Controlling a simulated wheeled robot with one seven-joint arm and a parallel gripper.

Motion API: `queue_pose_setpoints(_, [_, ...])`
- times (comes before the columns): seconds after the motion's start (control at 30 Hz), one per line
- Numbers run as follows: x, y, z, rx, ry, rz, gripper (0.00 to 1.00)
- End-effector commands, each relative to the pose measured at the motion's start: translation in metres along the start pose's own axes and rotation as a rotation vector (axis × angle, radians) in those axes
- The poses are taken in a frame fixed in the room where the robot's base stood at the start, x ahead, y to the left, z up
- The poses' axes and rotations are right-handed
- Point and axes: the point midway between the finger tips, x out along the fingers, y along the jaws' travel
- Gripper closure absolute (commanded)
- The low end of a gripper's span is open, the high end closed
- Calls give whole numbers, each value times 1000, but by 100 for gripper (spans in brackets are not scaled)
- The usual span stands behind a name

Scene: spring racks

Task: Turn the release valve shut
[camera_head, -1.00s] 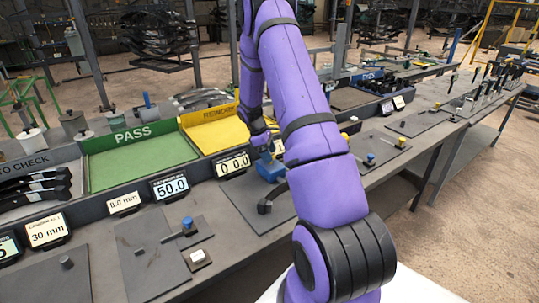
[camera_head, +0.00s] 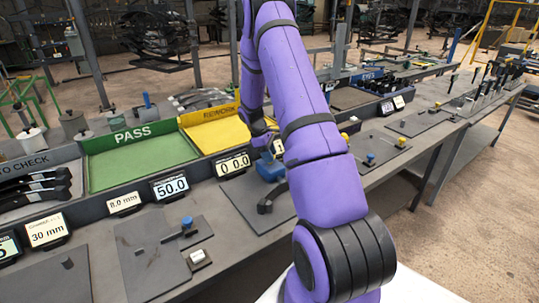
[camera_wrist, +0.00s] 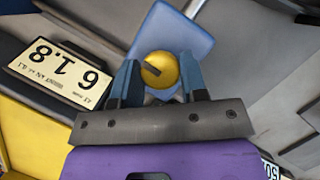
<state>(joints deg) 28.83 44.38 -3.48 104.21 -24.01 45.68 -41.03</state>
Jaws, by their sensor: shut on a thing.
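The release valve is a round yellow knob (camera_wrist: 158,70) with a dark slot across its face, in the wrist view. It sits by a blue metal body (camera_wrist: 172,33). My gripper (camera_wrist: 160,84) has its two blue-grey fingers on either side of the knob and is shut on it. In the head view the blue body (camera_head: 270,168) stands on a dark plate on the bench, partly behind my purple arm. The knob and the fingertips cannot be made out there.
A number display (camera_wrist: 62,72) stands beside the blue body, upside down in the wrist view. A green PASS tray (camera_head: 140,165) and a yellow tray (camera_head: 217,136) lie behind. A dark curved piece (camera_head: 268,203) lies in front of the blue body. Plates with small fixtures line the bench.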

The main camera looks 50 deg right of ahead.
Motion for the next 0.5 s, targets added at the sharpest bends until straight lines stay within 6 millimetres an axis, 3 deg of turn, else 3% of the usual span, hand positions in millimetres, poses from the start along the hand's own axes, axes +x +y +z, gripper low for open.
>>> queue_pose_setpoints(0.5, [0, 2, 0, 378, 1, -155, 84])
